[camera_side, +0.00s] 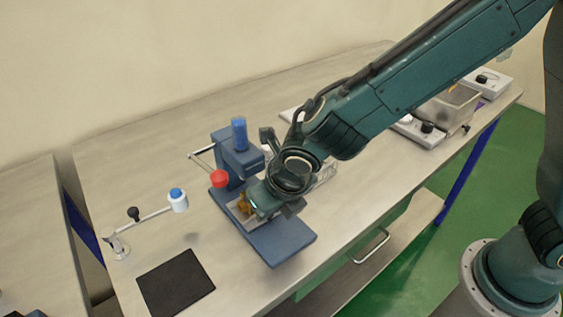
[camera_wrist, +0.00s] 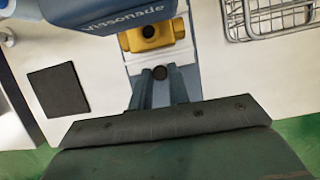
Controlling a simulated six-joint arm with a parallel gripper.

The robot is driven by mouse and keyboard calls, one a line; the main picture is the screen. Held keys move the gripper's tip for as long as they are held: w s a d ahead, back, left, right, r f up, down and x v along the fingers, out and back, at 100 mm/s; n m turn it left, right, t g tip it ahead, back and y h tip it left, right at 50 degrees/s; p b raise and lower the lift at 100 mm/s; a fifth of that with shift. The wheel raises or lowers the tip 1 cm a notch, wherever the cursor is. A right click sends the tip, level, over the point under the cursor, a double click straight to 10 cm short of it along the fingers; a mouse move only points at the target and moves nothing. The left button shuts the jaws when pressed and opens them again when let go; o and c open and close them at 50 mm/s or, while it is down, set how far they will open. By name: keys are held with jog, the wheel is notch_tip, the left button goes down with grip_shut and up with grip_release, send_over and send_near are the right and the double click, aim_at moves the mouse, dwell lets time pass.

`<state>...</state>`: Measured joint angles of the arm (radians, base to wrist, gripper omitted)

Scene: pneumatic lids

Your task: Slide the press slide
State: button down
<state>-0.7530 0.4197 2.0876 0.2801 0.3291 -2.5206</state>
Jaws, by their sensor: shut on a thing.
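The blue press (camera_side: 226,160) stands on the bench, with a blue cylinder on top and a red ball on its lever. Its press slide is a pale plate (camera_wrist: 143,60) with a dark round knob (camera_wrist: 160,73), lying along the press base (camera_side: 282,240). A yellow block (camera_wrist: 152,36) sits at the slide's far end under the press head (camera_wrist: 110,14). My gripper (camera_wrist: 160,86) is shut on the slide at its knob end. In the side view my gripper (camera_side: 256,206) hides most of the slide.
A black mat (camera_side: 176,284) lies on the bench left of the press. A wire basket (camera_wrist: 272,17) is to the right of the press. The bench front edge is close.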

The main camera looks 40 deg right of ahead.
jog(key=shift+w, duration=1.95)
jog(key=c, duration=1.3)
grip_release()
jog(key=shift+c, duration=0.2)
jog(key=shift+r, duration=0.1)
jog(key=v, duration=1.3)
jog(key=shift+s+r, duration=0.2)
jog(key=shift+r, duration=0.05)
jog(key=shift+d, duration=0.1)
